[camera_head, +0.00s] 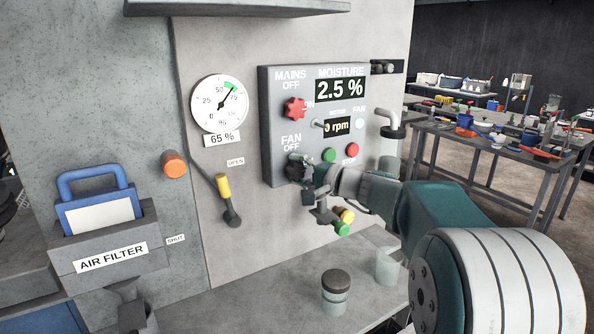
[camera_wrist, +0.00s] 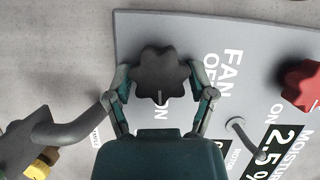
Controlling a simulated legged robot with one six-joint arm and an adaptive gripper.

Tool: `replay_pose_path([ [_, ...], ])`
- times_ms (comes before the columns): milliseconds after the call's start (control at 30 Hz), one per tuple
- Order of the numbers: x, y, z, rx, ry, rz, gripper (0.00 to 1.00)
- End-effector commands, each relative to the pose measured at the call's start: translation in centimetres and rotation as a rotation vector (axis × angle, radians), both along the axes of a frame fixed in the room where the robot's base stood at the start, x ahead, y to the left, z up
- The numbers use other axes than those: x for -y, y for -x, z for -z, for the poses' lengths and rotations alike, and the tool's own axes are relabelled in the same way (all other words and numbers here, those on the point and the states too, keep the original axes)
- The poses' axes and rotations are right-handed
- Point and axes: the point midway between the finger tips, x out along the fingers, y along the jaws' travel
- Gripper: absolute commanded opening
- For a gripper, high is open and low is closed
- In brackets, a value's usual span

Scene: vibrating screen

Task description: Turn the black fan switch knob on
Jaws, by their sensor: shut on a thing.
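The black fan switch knob (camera_wrist: 158,68) is a dark lobed knob on the grey control panel (camera_head: 268,110), beside the FAN OFF lettering. My gripper (camera_wrist: 160,80) is shut on it, with one finger on each side of the knob in the wrist view. In the head view my gripper (camera_head: 308,178) is at the panel's lower left and hides most of the knob. The pale FAN lamp (camera_head: 360,124) looks unlit, and the small display (camera_head: 337,126) reads 0 rpm.
The red mains knob (camera_head: 294,109) sits above the fan knob. Green (camera_head: 329,155) and red (camera_head: 352,150) buttons are right of it. A yellow-handled lever (camera_head: 223,187) is to the left. Grey pipes stand right of the panel. A capped jar (camera_head: 335,288) stands on the ledge below.

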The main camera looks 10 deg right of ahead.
Motion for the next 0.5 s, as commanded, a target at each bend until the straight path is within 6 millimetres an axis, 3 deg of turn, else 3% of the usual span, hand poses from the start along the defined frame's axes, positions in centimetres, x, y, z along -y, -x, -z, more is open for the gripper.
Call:
replay_pose_path([
  [500,0.11,-0.06,0.60,-0.047,-0.115,0.004,0.24],
])
